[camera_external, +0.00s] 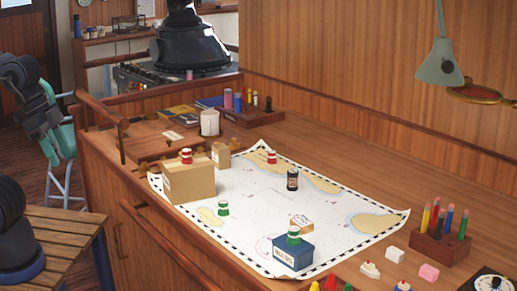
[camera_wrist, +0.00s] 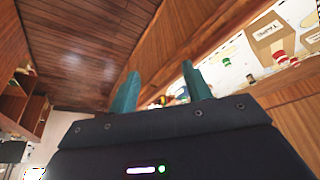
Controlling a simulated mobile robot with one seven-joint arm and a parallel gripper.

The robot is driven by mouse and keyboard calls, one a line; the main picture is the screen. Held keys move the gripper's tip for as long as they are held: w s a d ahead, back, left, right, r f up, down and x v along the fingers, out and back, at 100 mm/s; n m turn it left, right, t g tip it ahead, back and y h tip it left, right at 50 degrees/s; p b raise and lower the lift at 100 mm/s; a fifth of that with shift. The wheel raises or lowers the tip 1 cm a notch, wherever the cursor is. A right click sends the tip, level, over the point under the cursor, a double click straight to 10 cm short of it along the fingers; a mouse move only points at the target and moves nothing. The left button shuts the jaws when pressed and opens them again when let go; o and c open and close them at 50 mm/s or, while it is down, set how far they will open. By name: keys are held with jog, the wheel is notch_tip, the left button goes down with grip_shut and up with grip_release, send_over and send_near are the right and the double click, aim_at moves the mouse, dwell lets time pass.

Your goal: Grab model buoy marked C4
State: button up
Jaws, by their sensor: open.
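Several small model buoys stand around the paper chart. A red-and-white one (camera_external: 187,156) is on the large cardboard box, and another red-and-white one (camera_external: 272,157) is near the chart's far edge. A green-and-white one (camera_external: 223,208) is on the chart, and another (camera_external: 293,236) is on a blue box. A dark one (camera_external: 292,180) stands mid-chart. Their markings are too small to read, so I cannot tell which is C4. My gripper (camera_wrist: 160,72) is open and empty, its two teal fingers apart from the buoys, which show small at the upper right of the wrist view.
The cardboard box (camera_external: 188,183) and blue box (camera_external: 292,256) stand on the chart (camera_external: 255,228). A pen holder (camera_external: 439,248) is at the right. A wooden rail (camera_external: 160,235) runs along the desk front. A lamp (camera_external: 440,68) hangs above the right side.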

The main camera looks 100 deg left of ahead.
jog(key=shift+o, duration=0.8)
